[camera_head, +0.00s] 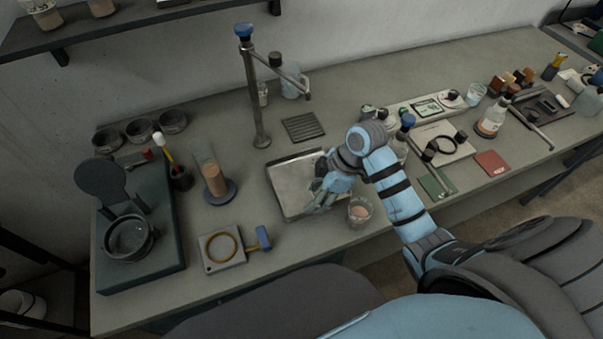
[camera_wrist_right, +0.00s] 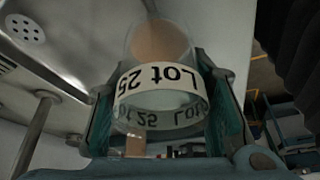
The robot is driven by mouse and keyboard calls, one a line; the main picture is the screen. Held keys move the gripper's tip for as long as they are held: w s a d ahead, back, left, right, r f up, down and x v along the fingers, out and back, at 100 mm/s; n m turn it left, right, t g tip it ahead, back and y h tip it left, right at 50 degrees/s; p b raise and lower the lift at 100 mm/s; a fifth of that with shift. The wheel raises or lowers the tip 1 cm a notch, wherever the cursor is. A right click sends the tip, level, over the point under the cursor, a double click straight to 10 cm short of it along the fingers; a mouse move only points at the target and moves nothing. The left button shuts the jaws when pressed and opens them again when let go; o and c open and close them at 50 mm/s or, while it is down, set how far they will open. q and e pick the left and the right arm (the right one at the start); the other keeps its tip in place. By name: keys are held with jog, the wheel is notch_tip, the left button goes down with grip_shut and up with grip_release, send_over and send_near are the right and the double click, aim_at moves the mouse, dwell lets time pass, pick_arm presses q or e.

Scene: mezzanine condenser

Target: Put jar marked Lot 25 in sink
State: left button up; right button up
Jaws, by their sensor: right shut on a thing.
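The jar marked Lot 25 (camera_wrist_right: 157,96) is clear glass with a white band lettered "Lot 25" and shows brownish contents. In the wrist view it sits between the teal fingers of my right gripper (camera_wrist_right: 165,110), which is shut on it. In the head view my right gripper (camera_head: 320,200) is over the right part of the sink (camera_head: 287,186), a shallow metal basin; the fingers largely hide what they hold. The sink also shows in the wrist view, with its drain holes (camera_wrist_right: 25,28) at upper left. My left gripper is not in view.
A glass with pinkish contents (camera_head: 360,211) shows just right of the sink. A tall tap (camera_head: 258,100) stands behind it, beside a dark drain grate (camera_head: 303,127). A square plate with a ring (camera_head: 222,248) and a blue-headed mallet (camera_head: 263,238) lie left of the sink.

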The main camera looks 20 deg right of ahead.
send_over(296, 183)
jog(key=s+d, duration=0.1)
jog(key=s, duration=0.1)
jog(key=shift+w+d+f+b, duration=0.1)
jog(key=shift+w+d+b, duration=0.1)
jog(key=shift+w+b, duration=0.1)
jog(key=shift+w+f, duration=0.25)
jog(key=shift+w, duration=0.3)
notch_tip(296, 183, down, 3)
jog(key=shift+r, duration=0.1)
jog(key=shift+s, duration=0.25)
jog(key=shift+f, duration=0.2)
jog(key=o, duration=1.3)
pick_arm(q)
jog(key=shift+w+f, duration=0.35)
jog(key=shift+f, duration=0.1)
